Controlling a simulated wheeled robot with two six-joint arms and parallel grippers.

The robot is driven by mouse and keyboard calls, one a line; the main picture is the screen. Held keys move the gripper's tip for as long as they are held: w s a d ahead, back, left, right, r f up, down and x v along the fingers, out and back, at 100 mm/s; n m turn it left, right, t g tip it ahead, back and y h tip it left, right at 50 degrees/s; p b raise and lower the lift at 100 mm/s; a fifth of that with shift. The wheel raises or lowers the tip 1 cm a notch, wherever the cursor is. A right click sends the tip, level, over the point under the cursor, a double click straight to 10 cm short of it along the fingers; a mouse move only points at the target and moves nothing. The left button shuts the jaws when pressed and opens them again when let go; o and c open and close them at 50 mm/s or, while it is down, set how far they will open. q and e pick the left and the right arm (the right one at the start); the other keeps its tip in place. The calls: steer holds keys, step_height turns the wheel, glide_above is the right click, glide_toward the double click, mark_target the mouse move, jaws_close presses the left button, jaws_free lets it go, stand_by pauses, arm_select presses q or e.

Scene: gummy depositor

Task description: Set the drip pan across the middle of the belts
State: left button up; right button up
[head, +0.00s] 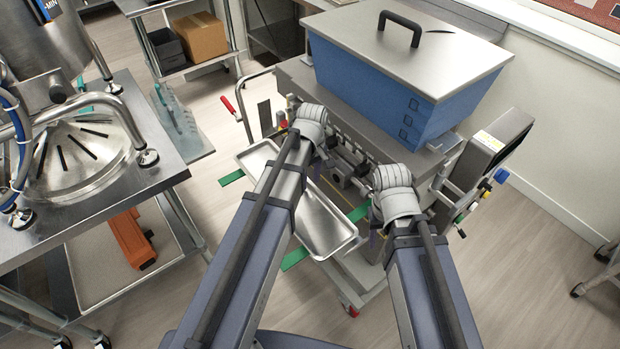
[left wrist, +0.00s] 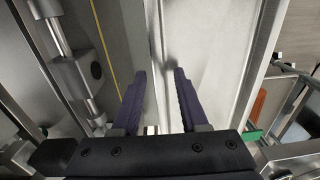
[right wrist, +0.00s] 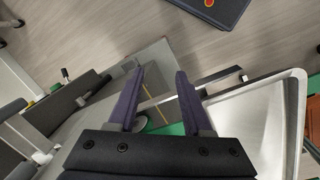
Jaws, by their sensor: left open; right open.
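The drip pan (head: 318,218) is a long, shallow silver tray, lying beside the blue-hopper machine, with green belts (head: 296,259) showing at its sides. My left arm crosses in front of its middle. In the left wrist view, my left gripper (left wrist: 160,72) is open, and the long rim of the pan (left wrist: 215,50) runs up the picture between its fingers; I cannot tell how deep they reach. In the right wrist view, my right gripper (right wrist: 160,71) is open and empty, with the pan (right wrist: 252,120) to its right. A belt (right wrist: 168,129) shows green behind its fingers.
The machine with the blue hopper (head: 390,85) stands close behind both grippers. A control box (head: 490,145) juts out at its right. A steel table (head: 165,140) with a conical vessel is at left. Open floor (head: 530,260) lies at right.

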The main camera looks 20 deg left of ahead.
arm_select(q)
step_height(320, 180, up, 12)
steer(key=p, duration=1.2)
steer(key=s+d+m+y, duration=0.1)
steer(key=s+d+m, duration=0.9)
steer(key=s+m, duration=0.4)
steer(key=shift+s+d, duration=0.15)
steer(key=shift+d, duration=0.1)
arm_select(e)
step_height(320, 180, up, 12)
